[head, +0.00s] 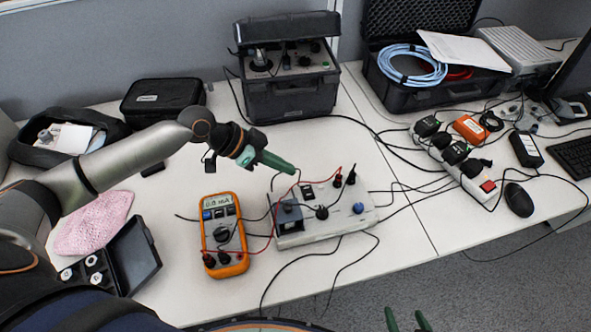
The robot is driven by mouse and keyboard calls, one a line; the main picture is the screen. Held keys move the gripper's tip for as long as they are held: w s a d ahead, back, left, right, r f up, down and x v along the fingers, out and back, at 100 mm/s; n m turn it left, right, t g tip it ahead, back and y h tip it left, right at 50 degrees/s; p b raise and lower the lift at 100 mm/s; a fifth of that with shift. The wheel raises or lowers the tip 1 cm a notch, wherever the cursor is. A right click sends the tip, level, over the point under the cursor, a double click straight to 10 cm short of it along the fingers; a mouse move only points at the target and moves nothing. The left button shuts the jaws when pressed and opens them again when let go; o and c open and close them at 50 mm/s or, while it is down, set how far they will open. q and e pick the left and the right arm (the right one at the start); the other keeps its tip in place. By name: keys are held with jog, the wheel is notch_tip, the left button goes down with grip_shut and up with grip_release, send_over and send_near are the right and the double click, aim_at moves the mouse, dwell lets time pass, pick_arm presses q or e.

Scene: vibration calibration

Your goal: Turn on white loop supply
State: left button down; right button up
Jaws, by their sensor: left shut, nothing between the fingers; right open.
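The white loop supply (345,222) is a low white box in the middle of the table, with a blue knob (358,208), a black knob (321,212) and a small dark part (307,192) near its back edge that may be a switch. Red and black leads plug into its top. My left gripper (292,171) has green fingers, shut and empty, above and behind the box's back left part, apparently not touching it. My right gripper (406,322) shows only its two green fingertips at the bottom edge, apart and empty, well in front of the table.
An orange multimeter (224,236) reading about 0.0 mA lies left of the supply. A black equipment case (290,98) stands behind. A power strip (455,172), mouse (519,200) and open case (430,95) are right. Cables cross the table.

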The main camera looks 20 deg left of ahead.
pick_arm(q)
jog(key=v, duration=0.5)
jog(key=shift+s+r, duration=0.15)
jog(key=shift+r, duration=0.05)
jog(key=shift+s+d+r+p, duration=0.15)
jog(key=shift+s+d+p, duration=0.2)
jog(key=shift+s+p, duration=0.15)
send_over(308, 192)
jog(key=s+a, duration=0.1)
notch_tip(308, 192, down, 7)
jog(key=shift+f, duration=0.2)
jog(key=shift+s+a+f, duration=0.1)
jog(key=shift+s+f, duration=0.05)
jog(key=shift+f, duration=0.45)
jog(key=shift+s+f, duration=0.1)
jog(key=shift+f, duration=1.15)
